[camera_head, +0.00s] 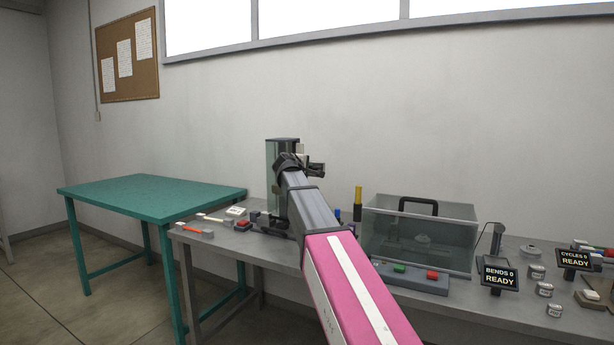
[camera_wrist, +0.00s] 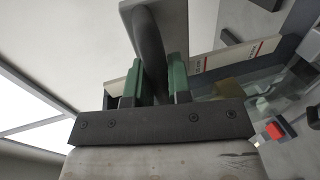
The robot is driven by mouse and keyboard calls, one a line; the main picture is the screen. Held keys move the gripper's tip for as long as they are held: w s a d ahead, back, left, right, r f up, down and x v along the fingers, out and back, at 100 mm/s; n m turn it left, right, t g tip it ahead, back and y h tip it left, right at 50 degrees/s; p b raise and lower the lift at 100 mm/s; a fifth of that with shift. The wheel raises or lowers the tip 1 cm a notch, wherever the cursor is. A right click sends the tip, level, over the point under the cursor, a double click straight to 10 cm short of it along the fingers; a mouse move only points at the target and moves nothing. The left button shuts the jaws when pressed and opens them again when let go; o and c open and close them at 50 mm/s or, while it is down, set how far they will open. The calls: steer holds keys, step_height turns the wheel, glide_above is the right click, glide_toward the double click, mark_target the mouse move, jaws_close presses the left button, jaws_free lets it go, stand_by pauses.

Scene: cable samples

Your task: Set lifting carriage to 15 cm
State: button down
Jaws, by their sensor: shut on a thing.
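My gripper (camera_wrist: 153,78) shows in the wrist view with its green-padded fingers closed on either side of a dark curved handle (camera_wrist: 148,38). The handle stands in front of a grey plate (camera_wrist: 175,20), which I take to be part of the lifting carriage. A pale strip with red marks (camera_wrist: 222,58) lies right of the fingers; I cannot read a height on it. In the head view my gripper (camera_head: 315,168) is at the tall clear-sided device (camera_head: 283,148) on the grey bench. My arm hides much of this device.
Right of my arm on the grey bench (camera_head: 470,304) stand a clear box with a black handle (camera_head: 420,232), a panel with green and red buttons (camera_head: 415,277), several small tins and two READY displays (camera_head: 499,277). A bare green table (camera_head: 150,197) is at left.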

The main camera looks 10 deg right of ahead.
steer(key=c, duration=1.1)
jaws_free()
steer(key=v, duration=1)
steer(key=shift+s+a+r, duration=0.1)
steer(key=shift+s+a, duration=0.1)
steer(key=shift+s, duration=0.1)
